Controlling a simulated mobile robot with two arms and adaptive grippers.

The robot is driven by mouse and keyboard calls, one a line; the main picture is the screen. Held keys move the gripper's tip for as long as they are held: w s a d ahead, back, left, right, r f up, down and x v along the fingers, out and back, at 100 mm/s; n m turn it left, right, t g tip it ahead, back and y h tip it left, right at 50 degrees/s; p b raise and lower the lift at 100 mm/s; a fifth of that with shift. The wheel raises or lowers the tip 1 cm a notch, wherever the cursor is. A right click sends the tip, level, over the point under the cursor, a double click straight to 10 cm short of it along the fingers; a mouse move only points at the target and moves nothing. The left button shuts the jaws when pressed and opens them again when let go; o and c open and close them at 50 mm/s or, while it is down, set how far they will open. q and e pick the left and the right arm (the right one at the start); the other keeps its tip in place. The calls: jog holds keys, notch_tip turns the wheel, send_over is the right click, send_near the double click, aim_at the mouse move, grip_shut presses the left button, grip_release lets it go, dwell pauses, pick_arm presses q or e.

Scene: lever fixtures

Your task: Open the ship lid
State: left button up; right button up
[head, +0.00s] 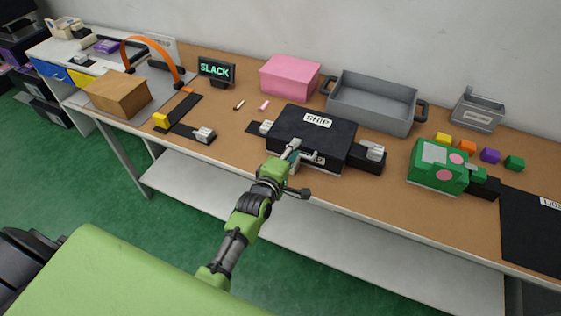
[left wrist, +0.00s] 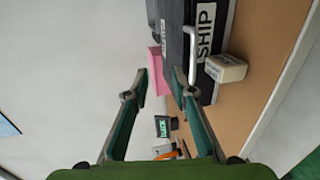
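The black ship case (head: 310,138) stands on the brown bench with its lid down and a white SHIP label (head: 318,120) on top. A pale handle (left wrist: 192,52) sticks out from its front in the left wrist view. My left gripper (head: 292,152) is at the front of the case, beside the handle. In the left wrist view its two fingers (left wrist: 158,80) are spread apart with nothing clearly between them. One finger is close to the handle; I cannot tell if they touch. My right gripper is not in view.
Black bases with pale blocks flank the case, one at right (head: 372,152). A pink box (head: 290,76) and grey tray (head: 372,103) stand behind. A green box (head: 437,165) is to the right, and a cardboard box (head: 118,94) to the left.

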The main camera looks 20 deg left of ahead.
pick_arm(q)
jog(key=r+p+v, duration=0.1)
jog(key=p+v, duration=0.6)
jog(key=v, duration=0.3)
jog(key=shift+r, duration=0.15)
dwell(0.5)
jog(key=shift+w, duration=0.1)
dwell(0.5)
